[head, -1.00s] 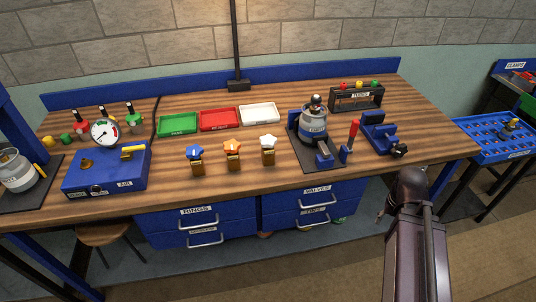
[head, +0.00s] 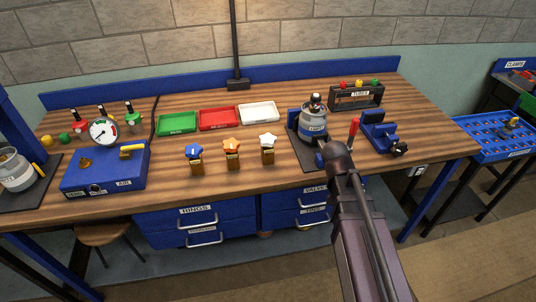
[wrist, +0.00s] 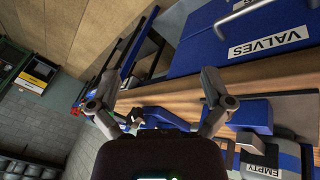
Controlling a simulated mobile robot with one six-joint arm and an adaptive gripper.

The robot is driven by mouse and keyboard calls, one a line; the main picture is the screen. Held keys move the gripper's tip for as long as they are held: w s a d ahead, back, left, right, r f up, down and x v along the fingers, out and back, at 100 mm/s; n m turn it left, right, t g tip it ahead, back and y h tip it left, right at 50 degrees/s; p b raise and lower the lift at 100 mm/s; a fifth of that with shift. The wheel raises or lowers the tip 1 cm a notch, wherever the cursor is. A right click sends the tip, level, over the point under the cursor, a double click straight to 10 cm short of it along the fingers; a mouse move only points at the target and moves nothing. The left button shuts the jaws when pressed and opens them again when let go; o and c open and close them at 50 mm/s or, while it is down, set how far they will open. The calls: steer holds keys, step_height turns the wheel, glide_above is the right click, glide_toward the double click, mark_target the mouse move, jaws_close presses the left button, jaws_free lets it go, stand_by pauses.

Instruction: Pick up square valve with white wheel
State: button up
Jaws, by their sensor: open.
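The square valve with the white wheel (head: 268,143) stands upright on the wooden workbench. Its brass-coloured body shows below the white star-shaped wheel. It is the rightmost of three similar valves; one has an orange wheel (head: 232,146) and one a blue wheel (head: 194,153). My gripper (wrist: 160,76) shows in the wrist view with its two fingers spread wide and nothing between them. In the head view my arm reaches up at the bench's front edge, right of the white-wheel valve, and my fingers cannot be made out there. The white-wheel valve is not seen in the wrist view.
A grey cylinder (head: 313,124) stands on a dark mat right of the valves, close to my arm. A blue vise (head: 380,133) is farther right. Green (head: 178,123), red (head: 219,118) and white (head: 259,112) trays lie behind the valves. The VALVES drawer (wrist: 230,40) is below.

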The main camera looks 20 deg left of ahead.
steer(key=w+a+r+m+t+h, duration=0.1)
steer(key=a+r+t, duration=0.1)
steer(key=a, duration=0.7)
steer(key=w+a+r+t+h, duration=0.1)
steer(key=a+r+t, duration=0.15)
steer(key=a, duration=0.65)
steer(key=m+t+y, duration=0.1)
steer(key=m+t, duration=0.1)
steer(key=t, duration=0.4)
glide_toward(268, 141)
steer(key=shift+s+a+r+g+b, duration=0.15)
steer(key=shift+s+a+b, duration=0.15)
steer(key=shift+a, duration=0.2)
steer(key=shift+s+a+r+g+b, duration=0.1)
steer(key=shift+s+a+r+b, duration=0.05)
steer(key=shift+s+a, duration=0.35)
steer(key=shift+w, duration=0.15)
steer(key=b+x, duration=0.3)
steer(key=x, duration=0.4)
steer(key=shift+f, duration=0.2)
steer(key=shift+w+d+f+n, duration=0.15)
steer(key=shift+w+d+n, duration=0.15)
steer(key=shift+w, duration=0.3)
steer(key=shift+b+x, duration=1.1)
steer(key=shift+x, duration=1.5)
steer(key=shift+a, duration=0.1)
